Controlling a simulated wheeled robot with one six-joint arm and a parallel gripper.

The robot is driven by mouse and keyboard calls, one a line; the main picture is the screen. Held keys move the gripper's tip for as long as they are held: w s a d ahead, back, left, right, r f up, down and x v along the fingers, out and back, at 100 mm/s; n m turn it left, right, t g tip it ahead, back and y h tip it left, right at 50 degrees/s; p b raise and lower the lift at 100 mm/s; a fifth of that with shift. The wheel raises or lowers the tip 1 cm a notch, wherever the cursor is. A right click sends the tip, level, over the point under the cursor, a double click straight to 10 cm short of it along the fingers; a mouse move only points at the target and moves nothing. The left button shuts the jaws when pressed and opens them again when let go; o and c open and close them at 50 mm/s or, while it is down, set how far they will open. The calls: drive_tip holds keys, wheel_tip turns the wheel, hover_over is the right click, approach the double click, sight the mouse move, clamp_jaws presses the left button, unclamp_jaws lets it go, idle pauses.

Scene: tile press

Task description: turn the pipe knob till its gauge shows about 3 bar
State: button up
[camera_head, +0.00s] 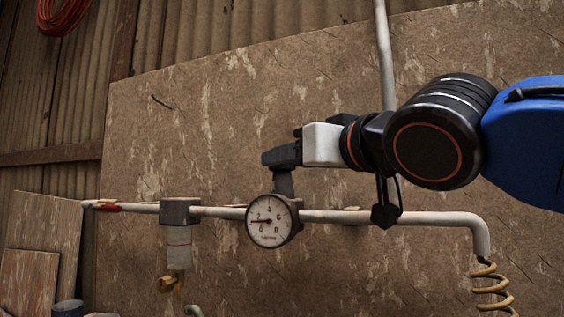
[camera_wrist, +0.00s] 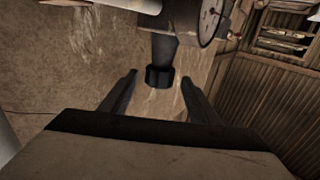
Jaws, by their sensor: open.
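The round white gauge (camera_head: 269,221) sits on the pipe (camera_head: 345,217) in the head view; its red needle points left, near the 2. The dark pipe knob (camera_wrist: 160,77) stands on a stem above the gauge, and its top is hidden by my gripper in the head view. My gripper (camera_head: 281,156) is open at the top of the knob. In the wrist view my gripper (camera_wrist: 157,97) has one finger on each side of the knob, with gaps visible. The gauge's edge (camera_wrist: 212,20) also shows there.
A grey pipe block with a clear bowl (camera_head: 179,254) hangs left of the gauge. A mottled brown board (camera_head: 200,130) stands behind the pipe. A yellow coiled hose (camera_head: 491,285) hangs at the lower right. The space above the pipe left of my gripper is clear.

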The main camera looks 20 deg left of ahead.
drive_tip(key=shift+x, duration=2.1)
drive_tip(key=c, duration=1)
